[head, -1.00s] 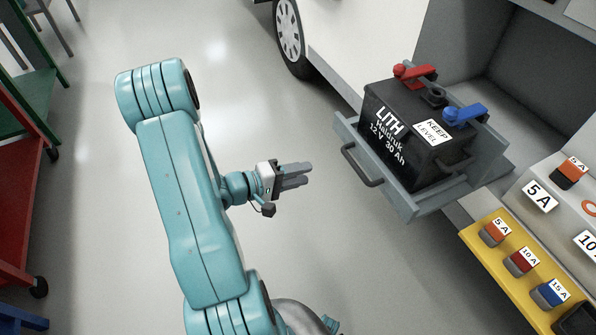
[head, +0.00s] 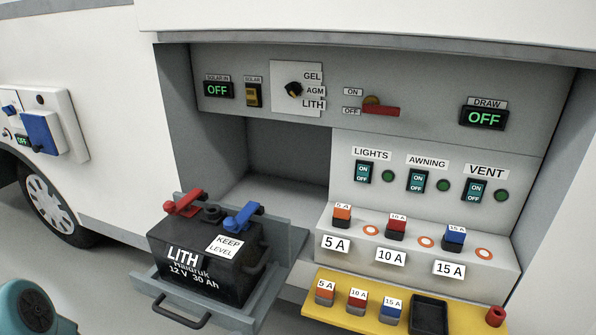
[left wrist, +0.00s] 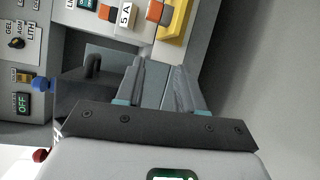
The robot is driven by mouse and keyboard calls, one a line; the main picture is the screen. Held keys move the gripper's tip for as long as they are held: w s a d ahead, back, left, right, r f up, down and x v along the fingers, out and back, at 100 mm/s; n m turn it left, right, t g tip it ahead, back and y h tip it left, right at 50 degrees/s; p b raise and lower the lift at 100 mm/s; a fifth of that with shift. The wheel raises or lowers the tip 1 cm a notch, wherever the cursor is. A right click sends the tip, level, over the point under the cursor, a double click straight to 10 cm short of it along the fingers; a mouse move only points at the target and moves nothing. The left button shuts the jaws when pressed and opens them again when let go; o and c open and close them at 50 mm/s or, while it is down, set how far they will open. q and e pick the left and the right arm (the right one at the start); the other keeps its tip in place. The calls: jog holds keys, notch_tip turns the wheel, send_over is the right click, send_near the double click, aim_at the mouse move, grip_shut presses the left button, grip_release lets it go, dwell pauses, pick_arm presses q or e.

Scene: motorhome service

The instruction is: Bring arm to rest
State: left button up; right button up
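My left arm shows in the head view only as a rounded teal piece (head: 30,305) at the bottom left corner. Its gripper is outside the head view. In the left wrist view the left gripper (left wrist: 160,66) has its two grey fingers apart, with a gap between them and nothing held. The black battery (left wrist: 88,98) and its grey tray (left wrist: 98,52) show beyond the fingers to the left. No contact with them can be made out. My right gripper is in neither view.
The black lithium battery (head: 205,262) sits on a pulled-out tray (head: 262,300) with a front handle. A yellow fuse rack (head: 340,312) juts out right of it. Switch panels line the motorhome bay behind. Floor shows at the lower left.

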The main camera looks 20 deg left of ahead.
pick_arm(q)
jog(key=s+d+f+m+g, duration=0.2)
jog(key=d+f+m+g, duration=0.35)
jog(key=d+f, duration=0.75)
jog(key=s+f+m+g+y, duration=0.2)
jog(key=s+f+m+g, duration=0.15)
jog(key=s, duration=0.25)
jog(key=s+f+m+g+y, duration=0.2)
jog(key=s+m+g, duration=0.1)
jog(key=s+g, duration=0.25)
notch_tip(320, 180, up, 16)
jog(key=p, duration=1.5)
jog(key=shift+s+d+f+t+p, duration=0.2)
jog(key=shift+s+t+p, duration=0.15)
jog(key=shift+t, duration=0.1)
jog(key=shift+a, duration=0.1)
